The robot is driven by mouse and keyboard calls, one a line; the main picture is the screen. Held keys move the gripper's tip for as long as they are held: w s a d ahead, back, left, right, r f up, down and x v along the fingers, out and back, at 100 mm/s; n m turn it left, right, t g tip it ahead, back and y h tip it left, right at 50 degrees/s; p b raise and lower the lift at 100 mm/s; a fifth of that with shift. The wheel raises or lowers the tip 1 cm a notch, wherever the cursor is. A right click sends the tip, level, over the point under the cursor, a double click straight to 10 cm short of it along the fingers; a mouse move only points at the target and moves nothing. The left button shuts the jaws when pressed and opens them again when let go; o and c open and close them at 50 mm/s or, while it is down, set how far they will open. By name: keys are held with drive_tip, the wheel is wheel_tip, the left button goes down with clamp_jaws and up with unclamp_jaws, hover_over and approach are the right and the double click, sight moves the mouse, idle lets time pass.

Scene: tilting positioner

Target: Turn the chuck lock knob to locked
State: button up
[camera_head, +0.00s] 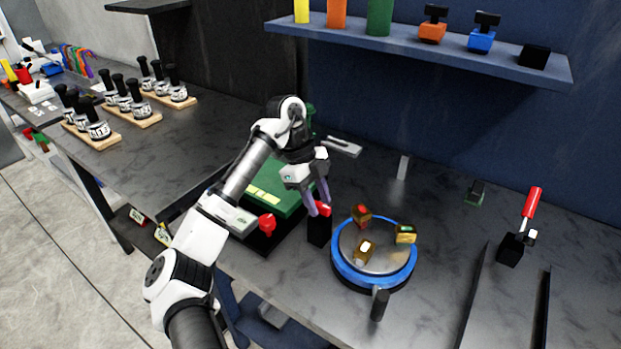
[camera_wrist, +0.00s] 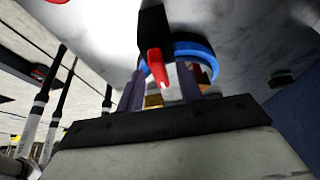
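A red knob handle (camera_head: 323,209) sits on top of a black post (camera_head: 319,232), just left of the round chuck. In the wrist view the red handle (camera_wrist: 157,66) has a pale tip and points toward the camera from the black post (camera_wrist: 153,28). The chuck has a grey plate, a blue ring (camera_head: 343,268) and several brass jaws (camera_head: 363,251). My gripper (camera_head: 317,204) is at the red handle, fingers pointing down. In the wrist view my gripper (camera_wrist: 163,88) is open, with the handle showing between its fingers. I cannot tell whether they touch it.
A green-topped box (camera_head: 285,200) with a second red knob (camera_head: 267,226) stands left of the post. A dark handle (camera_head: 379,304) stands at the chuck's front. A red-handled clamp (camera_head: 530,205) is at the right. A blue shelf (camera_head: 430,45) hangs behind. Bench space behind the chuck is mostly clear.

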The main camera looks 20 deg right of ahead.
drive_tip(key=b+v, duration=0.1)
drive_tip(key=v, duration=1.2)
drive_tip(key=shift+r, duration=0.2)
drive_tip(key=shift+a, duration=0.1)
